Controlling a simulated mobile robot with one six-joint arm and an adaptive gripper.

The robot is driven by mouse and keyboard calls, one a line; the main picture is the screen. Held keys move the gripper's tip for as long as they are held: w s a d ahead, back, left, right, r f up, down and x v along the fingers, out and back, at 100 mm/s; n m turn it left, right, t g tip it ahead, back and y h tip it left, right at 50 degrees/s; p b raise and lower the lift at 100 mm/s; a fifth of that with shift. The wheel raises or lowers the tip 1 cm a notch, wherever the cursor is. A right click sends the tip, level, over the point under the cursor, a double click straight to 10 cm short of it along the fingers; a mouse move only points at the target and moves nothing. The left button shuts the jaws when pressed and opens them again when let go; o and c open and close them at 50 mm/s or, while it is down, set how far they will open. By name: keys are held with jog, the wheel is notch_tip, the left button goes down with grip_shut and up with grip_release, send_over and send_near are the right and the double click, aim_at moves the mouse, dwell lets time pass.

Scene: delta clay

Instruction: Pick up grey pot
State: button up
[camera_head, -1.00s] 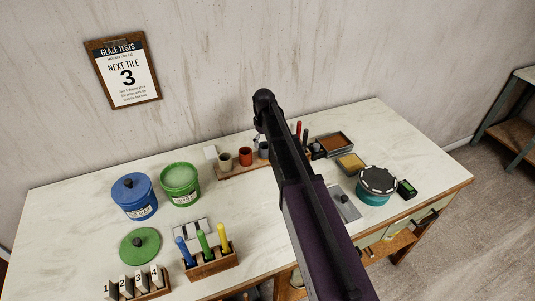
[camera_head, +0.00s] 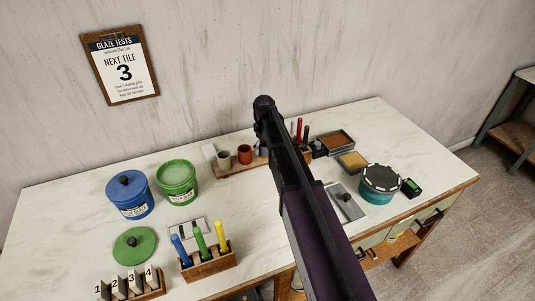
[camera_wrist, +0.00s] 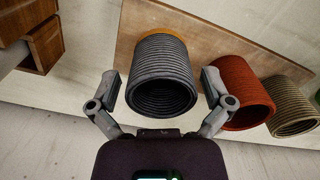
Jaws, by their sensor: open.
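The grey pot (camera_wrist: 162,70) is a ribbed, hollow cylinder in the wrist view, its dark mouth facing the camera. My gripper (camera_wrist: 160,86) is open, with one finger on each side of the pot. A gap shows between the left finger and the pot, and a small one on the right. In the head view my dark arm covers most of the grey pot and hides my gripper.
A red pot (camera_wrist: 241,92) stands close beside my right finger, with a beige pot (camera_wrist: 290,105) beyond it. They share a wooden board (camera_wrist: 205,32). A wooden holder (camera_wrist: 40,50) is at the upper left. Blue (camera_head: 130,198) and green (camera_head: 177,183) buckets stand left on the table.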

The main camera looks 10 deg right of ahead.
jog(key=shift+f+b, duration=0.35)
jog(key=shift+f, duration=0.3)
jog(key=c, duration=1.1)
